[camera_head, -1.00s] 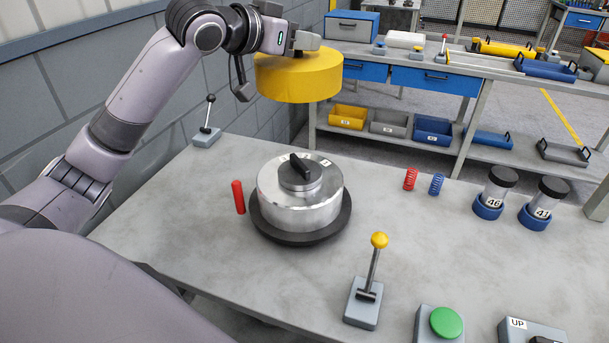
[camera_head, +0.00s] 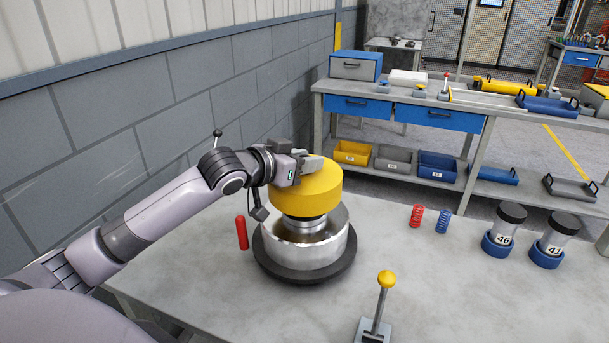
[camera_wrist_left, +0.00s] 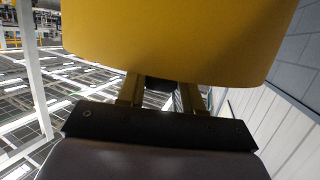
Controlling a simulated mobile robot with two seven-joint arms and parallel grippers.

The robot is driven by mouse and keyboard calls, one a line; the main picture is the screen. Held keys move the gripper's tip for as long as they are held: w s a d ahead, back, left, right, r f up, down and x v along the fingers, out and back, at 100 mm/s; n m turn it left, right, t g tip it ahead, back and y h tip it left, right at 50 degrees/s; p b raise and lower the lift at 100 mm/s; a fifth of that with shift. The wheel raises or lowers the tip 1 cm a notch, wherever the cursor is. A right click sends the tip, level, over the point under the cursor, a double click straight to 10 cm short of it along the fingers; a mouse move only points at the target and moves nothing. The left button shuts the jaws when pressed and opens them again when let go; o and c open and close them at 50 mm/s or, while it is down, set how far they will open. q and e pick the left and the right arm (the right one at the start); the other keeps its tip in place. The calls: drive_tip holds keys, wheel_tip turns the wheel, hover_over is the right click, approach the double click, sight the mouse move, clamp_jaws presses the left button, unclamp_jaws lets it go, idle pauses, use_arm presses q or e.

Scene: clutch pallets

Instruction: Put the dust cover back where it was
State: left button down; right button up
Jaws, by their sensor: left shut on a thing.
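The dust cover, a yellow round cap (camera_head: 308,189), is held above the metal drum (camera_head: 303,247), over its rear part. It looks roughly level. It also fills the top of the left wrist view (camera_wrist_left: 180,40). My left gripper (camera_head: 308,163) is shut on the dust cover at its upper part; in the wrist view its fingers (camera_wrist_left: 160,95) run up to the cover. A dark band and a silver stepped piece (camera_head: 305,225) show between cover and drum; whether they touch the cover I cannot tell. The drum stands on a dark round base (camera_head: 310,273). My right gripper is out of view.
A red peg (camera_head: 242,232) stands close left of the drum. A yellow-knobbed lever (camera_head: 385,281) is in front. A red spring (camera_head: 416,215), a blue spring (camera_head: 442,221) and two jars (camera_head: 504,229) (camera_head: 554,240) stand to the right. A wall borders the left.

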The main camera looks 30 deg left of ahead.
sight(304, 178)
use_arm(q)
drive_tip(key=shift+f, duration=1.65)
drive_tip(key=shift+f, duration=0.15)
drive_tip(key=shift+f, duration=0.45)
drive_tip(key=c, duration=0.8)
unclamp_jaws()
drive_tip(key=shift+o, duration=0.2)
